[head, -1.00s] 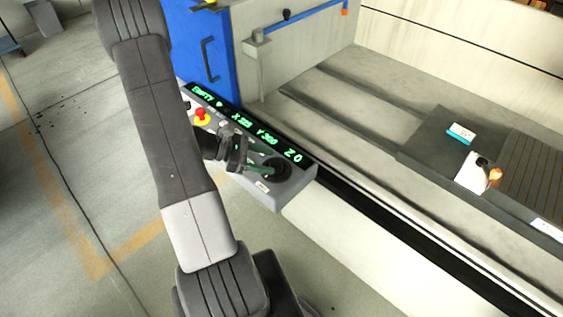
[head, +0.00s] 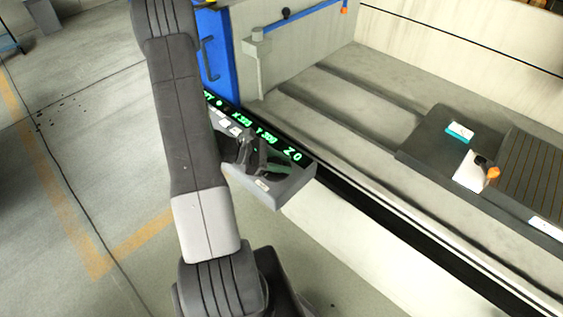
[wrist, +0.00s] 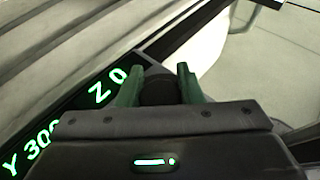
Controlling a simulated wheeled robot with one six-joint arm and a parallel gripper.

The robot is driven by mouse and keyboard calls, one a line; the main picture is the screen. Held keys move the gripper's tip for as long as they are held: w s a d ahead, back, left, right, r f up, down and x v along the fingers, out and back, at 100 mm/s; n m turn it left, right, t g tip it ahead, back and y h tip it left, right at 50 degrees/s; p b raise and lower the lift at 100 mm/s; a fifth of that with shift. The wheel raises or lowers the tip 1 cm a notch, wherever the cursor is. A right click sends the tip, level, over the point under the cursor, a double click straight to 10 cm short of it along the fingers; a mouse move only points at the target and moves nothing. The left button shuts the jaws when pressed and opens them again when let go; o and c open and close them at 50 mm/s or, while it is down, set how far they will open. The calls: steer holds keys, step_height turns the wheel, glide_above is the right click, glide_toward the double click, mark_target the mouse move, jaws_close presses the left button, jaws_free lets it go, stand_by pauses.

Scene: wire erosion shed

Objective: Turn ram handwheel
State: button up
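The ram handwheel (head: 285,171) is a dark round part at the right end of the grey control panel, beside the green Z readout. My arm and gripper partly hide it in the head view. My gripper (head: 268,161) is over it with its green fingers apart. In the wrist view, the fingers of my gripper (wrist: 160,82) stand on either side of a dark rounded part (wrist: 158,92), which looks like the handwheel or its grip. It nearly fills the gap; firm contact on both sides does not show.
The grey control panel (head: 283,196) carries green X, Y and Z readouts; my arm covers its left part. A blue cabinet (head: 221,60) stands behind. The pale machine bed (head: 350,110) lies to the right, with a white block and orange knob (head: 471,171). Open floor lies left.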

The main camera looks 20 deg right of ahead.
steer(key=shift+f+m+y, duration=0.15)
steer(key=shift+m+y, duration=0.15)
steer(key=shift+s+a+m+g+y+b, duration=0.15)
steer(key=shift+m+g+y+b, duration=0.25)
steer(key=shift+m+g, duration=0.65)
steer(key=m+g+y, duration=0.4)
steer(key=shift+s+a+f+b, duration=0.1)
steer(key=shift+s+a+b, duration=0.1)
steer(key=shift+b, duration=0.15)
steer(key=m+y, duration=0.1)
steer(key=m+g+y, duration=0.1)
steer(key=m+y, duration=0.2)
steer(key=shift+s+a+g+b, duration=0.1)
steer(key=shift+a+g+b, duration=0.15)
steer(key=shift+b, duration=0.1)
steer(key=shift+a+m+y+b, duration=0.15)
steer(key=shift+m+y, duration=0.85)
steer(key=shift+y, duration=0.15)
steer(key=shift+a+m+y+b, duration=0.15)
steer(key=shift+m+y, duration=0.8)
steer(key=shift+y, duration=0.2)
steer(key=o, duration=1)
steer(key=shift+a, duration=0.1)
steer(key=shift+r, duration=0.2)
